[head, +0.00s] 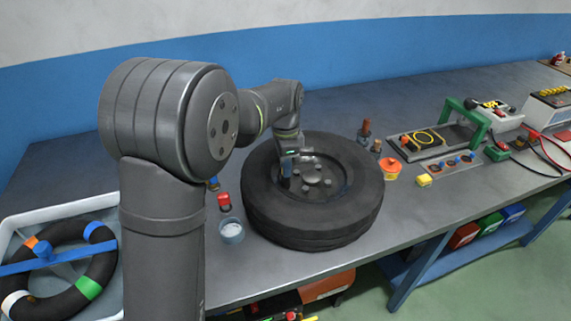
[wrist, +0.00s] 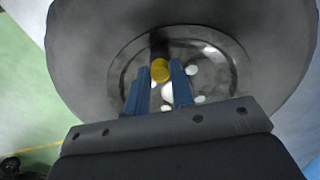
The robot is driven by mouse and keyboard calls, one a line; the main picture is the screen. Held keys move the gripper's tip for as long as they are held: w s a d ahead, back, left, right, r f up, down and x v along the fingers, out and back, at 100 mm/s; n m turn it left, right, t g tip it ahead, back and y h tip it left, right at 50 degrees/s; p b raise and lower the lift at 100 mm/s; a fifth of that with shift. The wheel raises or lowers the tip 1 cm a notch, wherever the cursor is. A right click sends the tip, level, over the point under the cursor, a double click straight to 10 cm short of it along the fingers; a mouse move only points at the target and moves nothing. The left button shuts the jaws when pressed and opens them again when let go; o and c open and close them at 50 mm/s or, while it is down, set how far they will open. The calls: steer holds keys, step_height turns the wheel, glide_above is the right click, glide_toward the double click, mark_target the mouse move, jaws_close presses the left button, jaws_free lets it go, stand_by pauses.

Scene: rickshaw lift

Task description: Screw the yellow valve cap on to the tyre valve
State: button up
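The black tyre (head: 315,190) lies flat on the workbench with its dark hub facing up; it also fills much of the wrist view (wrist: 80,50). My gripper (head: 288,178) points down inside the rim at the left of the hub. In the wrist view its two blue fingers (wrist: 160,78) have the yellow valve cap (wrist: 160,70) between their tips, with no clear gap on either side. A dark upright stem, seemingly the tyre valve (wrist: 158,48), shows right behind the cap. I cannot tell whether cap and valve touch or how far any thread is engaged. In the head view the cap is hidden.
A small blue-grey cup (head: 232,231) and a red item (head: 224,202) stand close left of the tyre. A white tub (head: 62,205) with an inner tube is at far left.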

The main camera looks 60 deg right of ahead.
steer(key=c, duration=0.3)
steer(key=m, duration=1.1)
steer(key=o, duration=1.1)
steer(key=shift+r, duration=3.45)
steer(key=shift+f, duration=0.1)
steer(key=shift+f, duration=3.4)
